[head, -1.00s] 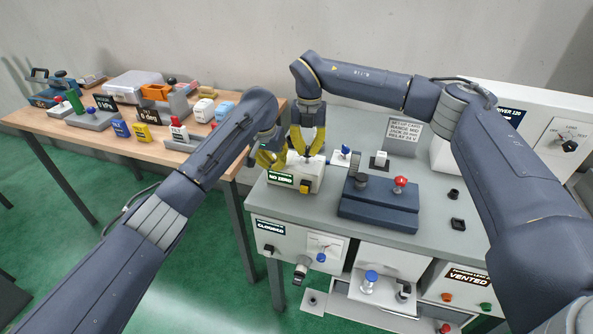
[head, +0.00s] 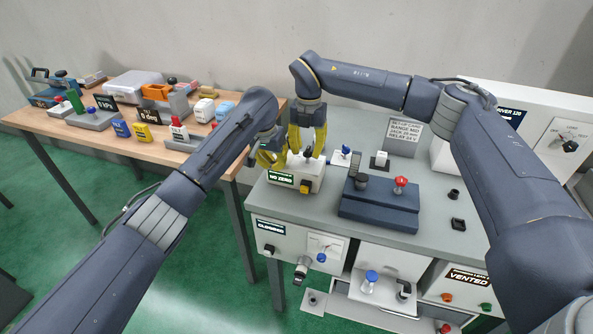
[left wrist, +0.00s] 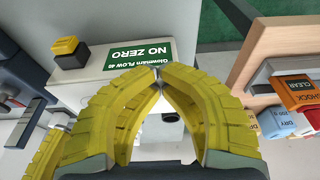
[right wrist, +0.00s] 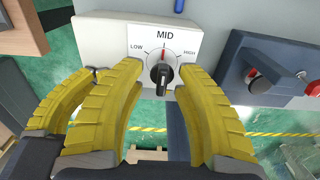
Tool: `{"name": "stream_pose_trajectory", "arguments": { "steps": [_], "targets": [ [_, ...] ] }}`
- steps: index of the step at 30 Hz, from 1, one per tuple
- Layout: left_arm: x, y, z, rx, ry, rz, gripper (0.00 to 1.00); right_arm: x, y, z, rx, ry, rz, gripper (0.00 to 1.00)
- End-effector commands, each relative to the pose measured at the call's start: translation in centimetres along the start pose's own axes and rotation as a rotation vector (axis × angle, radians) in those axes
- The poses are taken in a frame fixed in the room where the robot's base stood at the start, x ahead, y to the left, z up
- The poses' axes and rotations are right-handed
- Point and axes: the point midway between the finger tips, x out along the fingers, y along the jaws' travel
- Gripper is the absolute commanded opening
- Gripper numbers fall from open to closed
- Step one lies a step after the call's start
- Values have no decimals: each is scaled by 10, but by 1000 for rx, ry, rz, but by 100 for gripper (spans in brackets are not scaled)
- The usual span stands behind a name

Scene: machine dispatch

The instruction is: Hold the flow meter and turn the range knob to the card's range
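The flow meter is a pale box (head: 309,185) with a green "NO ZERO" label, at the bench's left end. Its range dial shows in the right wrist view, marked LOW, MID and HIGH. The black range knob (right wrist: 161,73) lines up with the red mark under MID. My right gripper (right wrist: 158,66) is open around the knob, one finger on each side with gaps; it is above the meter in the head view (head: 308,150). My left gripper (left wrist: 159,69) has its fingertips together against the meter's left end. The setup card (head: 404,132) reads RANGE MID.
A dark blue fixture (head: 378,212) with a red-topped lever stands right of the meter. The wooden table (head: 60,129) at left holds several small boxes.

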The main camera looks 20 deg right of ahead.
Motion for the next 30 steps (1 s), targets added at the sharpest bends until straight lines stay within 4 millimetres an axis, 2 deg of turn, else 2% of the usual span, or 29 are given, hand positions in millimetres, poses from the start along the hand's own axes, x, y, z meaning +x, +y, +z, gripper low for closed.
{"name": "stream_pose_trajectory", "arguments": {
  "steps": [1,17,30],
  "targets": [
    [7,-1,5,-3,-13,0,0,0,0,0,1,0,0,34],
    [7,-2,5,-3,-13,-1,0,-4,-1,1,2,-1,-1,34],
    [7,-2,5,-4,-13,-1,0,-34,-1,1,2,-3,0,34]
  ]
}}
